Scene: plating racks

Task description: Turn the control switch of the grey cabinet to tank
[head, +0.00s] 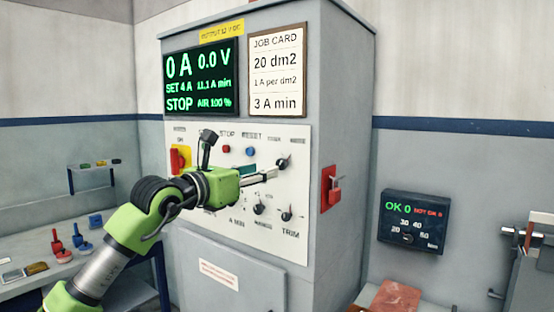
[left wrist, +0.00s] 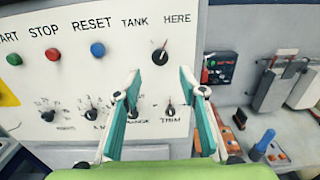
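The grey cabinet (head: 340,130) stands in the middle of the head view with a white control panel (head: 188,140). Its control switch (head: 284,162) is a black knob at the panel's upper right. In the left wrist view the knob (left wrist: 160,56) sits below the labels TANK and HERE, and its pointer seems to lean up and right, towards HERE. My left gripper (head: 272,174) is in front of the panel, just below and left of the knob. In the left wrist view its two fingers (left wrist: 160,80) are apart with nothing between them, below the knob. My right gripper is not in view.
START, STOP and RESET buttons (left wrist: 97,49) lie left of the switch, and several small dials (head: 259,209) lie below it. A red switch (head: 331,188) juts from the cabinet's right side. A dark meter box (head: 412,222) hangs on the wall at right.

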